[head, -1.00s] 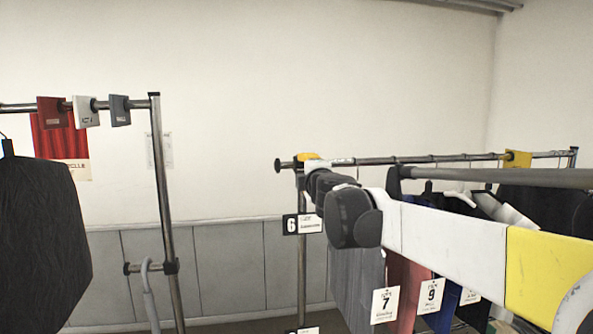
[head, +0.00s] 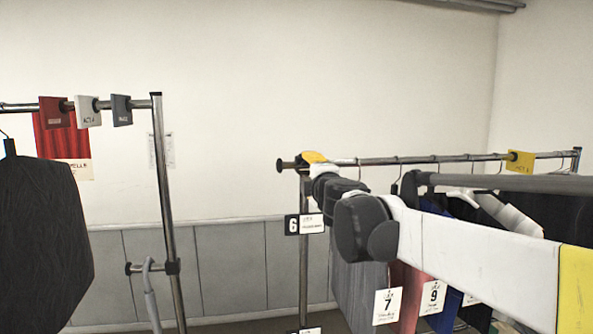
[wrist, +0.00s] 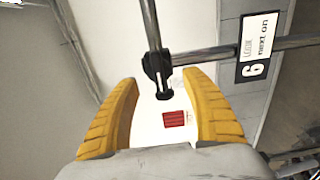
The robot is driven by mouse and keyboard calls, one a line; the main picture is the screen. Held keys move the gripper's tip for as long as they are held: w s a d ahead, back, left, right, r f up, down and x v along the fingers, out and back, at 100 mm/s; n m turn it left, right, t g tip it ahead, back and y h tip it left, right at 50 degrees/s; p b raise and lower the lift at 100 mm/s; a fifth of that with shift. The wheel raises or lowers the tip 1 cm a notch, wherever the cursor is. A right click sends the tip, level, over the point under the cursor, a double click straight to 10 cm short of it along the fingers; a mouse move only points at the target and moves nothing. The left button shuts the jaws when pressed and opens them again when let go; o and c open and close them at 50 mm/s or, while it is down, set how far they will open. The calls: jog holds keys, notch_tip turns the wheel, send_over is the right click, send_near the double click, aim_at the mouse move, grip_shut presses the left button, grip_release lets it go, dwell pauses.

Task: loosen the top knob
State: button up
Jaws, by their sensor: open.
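The top knob (wrist: 164,94) is dark and sits at the end of the rack's top rail, just past a black corner joint (wrist: 157,66). In the head view the knob (head: 279,166) shows at the rail's left end. My gripper (wrist: 164,92) has two yellow fingers, open and spread to either side of the knob in the wrist view. I see no contact, and the depth between fingertips and knob is hard to judge. In the head view a yellow part of my gripper (head: 313,157) shows beside the rail end, mostly hidden by my wrist.
A number 6 sign (head: 304,224) hangs on the rack's post. Garments with tags 7 (head: 387,306) and 9 (head: 433,297) hang below my arm. Another rack (head: 165,200) with a dark garment (head: 42,230) stands at left. Open space lies between the racks.

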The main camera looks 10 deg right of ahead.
jog(key=s, duration=0.8)
jog(key=shift+s, duration=0.35)
jog(key=s+d+f+m+g+h+b, duration=0.2)
jog(key=s+d+f+m+b, duration=0.15)
jog(key=f+b, duration=0.55)
jog(key=s+d+f+m+g+h+b, duration=0.15)
jog(key=s+f+m+b, duration=0.3)
jog(key=f, duration=0.75)
jog(key=s+d+f+m+g+h+b, duration=0.1)
jog(key=s+d+f+m+b, duration=0.35)
jog(key=f, duration=0.65)
jog(key=s+a+f+m+g+y+b, duration=0.1)
jog(key=s+f+b, duration=0.4)
jog(key=f, duration=0.7)
jog(key=s+a+f+m+g+y+b, duration=0.2)
jog(key=s+a+f+b, duration=0.3)
jog(key=f, duration=0.7)
jog(key=s+a+f+m+g+y+b, duration=0.1)
jog(key=s+a+f+m+g+b, duration=0.1)
jog(key=s+f+b, duration=0.5)
notch_tip(320, 180, down, 5)
jog(key=shift+s+a+r+m+g+b, duration=0.15)
jog(key=shift+a+m+g+b, duration=0.25)
jog(key=shift+g+b, duration=0.25)
